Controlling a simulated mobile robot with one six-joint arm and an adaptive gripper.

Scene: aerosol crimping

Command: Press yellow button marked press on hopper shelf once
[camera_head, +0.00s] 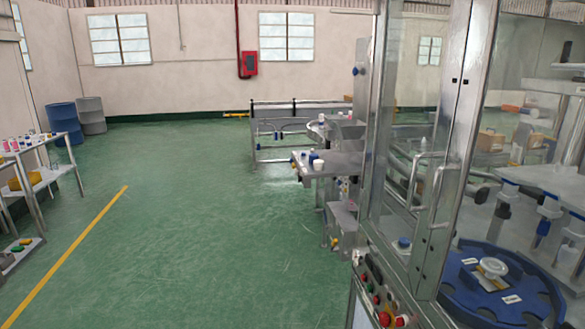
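My gripper is not in view. No button with a readable "press" mark shows. At the left edge, a low panel (20,254) carries small coloured buttons, among them a yellow-orange one (26,241); its marking is too small to read. Above it, a metal shelf unit (62,168) holds a yellow object (34,180) on its lower shelf and several small bottles and cans on top. I cannot tell whether this is the hopper shelf. A small yellow spot (335,242) also shows low on the machine at the middle right, too small to identify.
A glass-walled metal machine (452,150) with a blue rotary plate (480,303) and a button panel (376,290) fills the right. A metal table (335,172) stands behind it. Blue (64,120) and grey drums (92,114) stand far left. The green floor (200,230) between is clear, with a yellow line (75,244).

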